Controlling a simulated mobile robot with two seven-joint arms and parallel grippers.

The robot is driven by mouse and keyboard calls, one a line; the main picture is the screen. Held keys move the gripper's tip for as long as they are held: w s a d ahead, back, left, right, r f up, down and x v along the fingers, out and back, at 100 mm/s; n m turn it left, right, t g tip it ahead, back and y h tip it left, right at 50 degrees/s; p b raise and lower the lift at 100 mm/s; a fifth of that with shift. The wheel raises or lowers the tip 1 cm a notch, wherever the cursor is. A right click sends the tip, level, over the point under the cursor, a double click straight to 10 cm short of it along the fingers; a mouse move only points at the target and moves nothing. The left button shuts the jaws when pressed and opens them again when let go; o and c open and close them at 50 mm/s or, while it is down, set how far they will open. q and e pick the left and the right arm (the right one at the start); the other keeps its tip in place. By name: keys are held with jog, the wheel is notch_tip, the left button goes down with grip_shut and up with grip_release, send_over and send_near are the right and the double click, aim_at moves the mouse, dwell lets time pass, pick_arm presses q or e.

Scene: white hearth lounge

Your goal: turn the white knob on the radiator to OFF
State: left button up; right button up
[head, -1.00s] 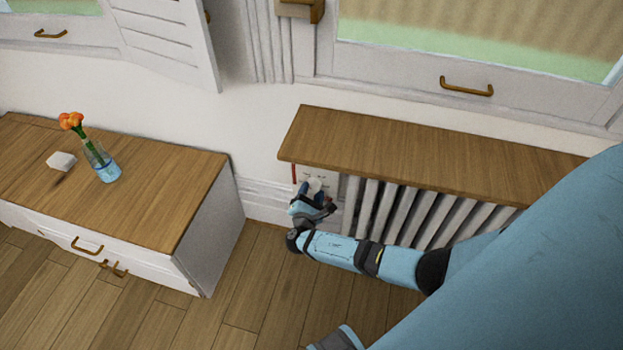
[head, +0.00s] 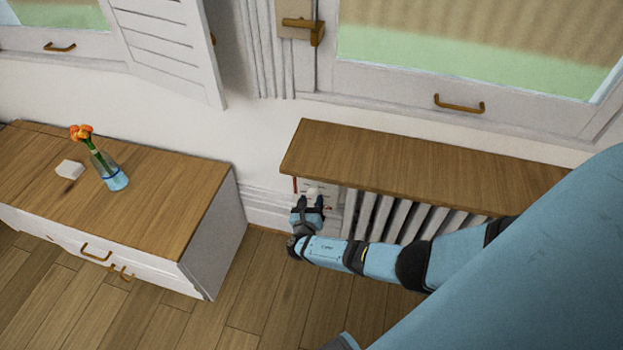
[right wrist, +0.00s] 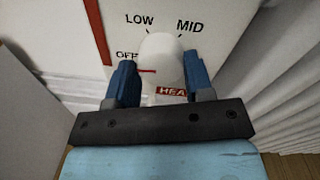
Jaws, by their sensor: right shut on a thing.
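The white knob (right wrist: 162,52) sits on a white dial panel (right wrist: 225,20) at the left end of the radiator (head: 395,222). In the right wrist view LOW, MID and OFF read around the knob, and a partly hidden red label starts with HEA. A short red mark (right wrist: 147,71) shows beside the knob near OFF; I cannot tell whether it belongs to the knob or the panel. My right gripper (right wrist: 161,70) is shut on the knob, one blue finger on each side. In the head view the knob (head: 313,191) shows small above the fingers. My left gripper is out of view.
A wooden shelf (head: 400,160) overhangs the radiator and panel. A low cabinet (head: 150,220) stands at the left, with a flower vase (head: 113,178) and a small white block (head: 70,169) on it. Wooden floor (head: 250,310) is clear between cabinet and radiator.

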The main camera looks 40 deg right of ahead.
jog(key=shift+w+d+r+n+p, duration=0.1)
jog(key=shift+n+p, duration=0.2)
jog(key=shift+n, duration=0.6)
jog(key=o, duration=0.9)
